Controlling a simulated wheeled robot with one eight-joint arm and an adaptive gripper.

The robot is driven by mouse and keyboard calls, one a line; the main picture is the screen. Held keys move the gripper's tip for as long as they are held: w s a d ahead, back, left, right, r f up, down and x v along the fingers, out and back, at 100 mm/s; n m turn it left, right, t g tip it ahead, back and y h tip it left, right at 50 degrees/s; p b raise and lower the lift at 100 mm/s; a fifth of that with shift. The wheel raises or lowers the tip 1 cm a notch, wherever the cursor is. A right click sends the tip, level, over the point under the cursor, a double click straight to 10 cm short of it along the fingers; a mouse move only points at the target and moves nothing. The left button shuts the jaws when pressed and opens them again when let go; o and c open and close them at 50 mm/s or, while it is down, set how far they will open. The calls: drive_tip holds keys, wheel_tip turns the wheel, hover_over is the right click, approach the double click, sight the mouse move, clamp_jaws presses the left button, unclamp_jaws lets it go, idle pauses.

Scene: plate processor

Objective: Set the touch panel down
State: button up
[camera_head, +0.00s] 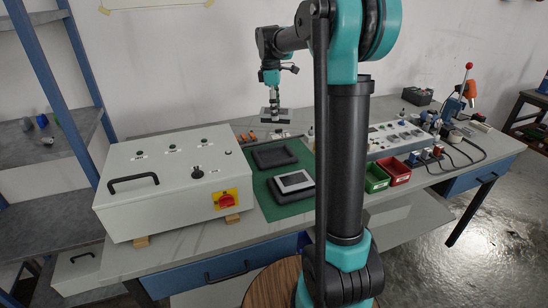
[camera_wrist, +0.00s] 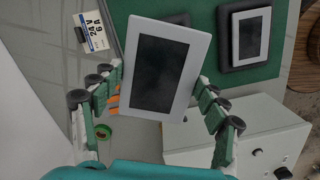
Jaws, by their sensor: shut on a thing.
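My gripper (camera_head: 272,104) is shut on a touch panel with a light frame and dark screen. The held touch panel (camera_head: 275,116) is in the air above the back of the table. In the wrist view this panel (camera_wrist: 165,68) sits slightly tilted between the two fingers. A second light-framed panel (camera_head: 295,181) rests on a dark pad on the green mat (camera_head: 288,208). It also shows in the wrist view (camera_wrist: 250,38). A dark tray (camera_head: 274,157) with nothing visible on it lies behind that panel on the mat.
A grey control cabinet (camera_head: 172,180) with a black handle and red switch stands left of the mat. Orange connectors (camera_head: 250,137) lie behind the mat. Green (camera_head: 376,178) and red (camera_head: 395,171) bins stand to the right. My arm hides part of the table.

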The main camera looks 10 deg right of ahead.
sight(269, 115)
drive_tip(key=r+n, duration=0.1)
drive_tip(key=s+r+n, duration=0.1)
drive_tip(key=r+n, duration=0.1)
drive_tip(key=s+a+r+n, duration=0.1)
drive_tip(key=shift+r+n, duration=0.15)
drive_tip(key=shift+n, duration=0.15)
wheel_tip(269, 115, down, 20)
drive_tip(key=shift+r, duration=0.15)
drive_tip(key=o, duration=1.4)
drive_tip(key=shift+o, duration=0.2)
drive_tip(key=r, duration=0.4)
drive_tip(key=a+r, duration=0.1)
drive_tip(key=r, duration=0.7)
drive_tip(key=shift+s+a, duration=0.2)
drive_tip(key=shift+a, duration=0.05)
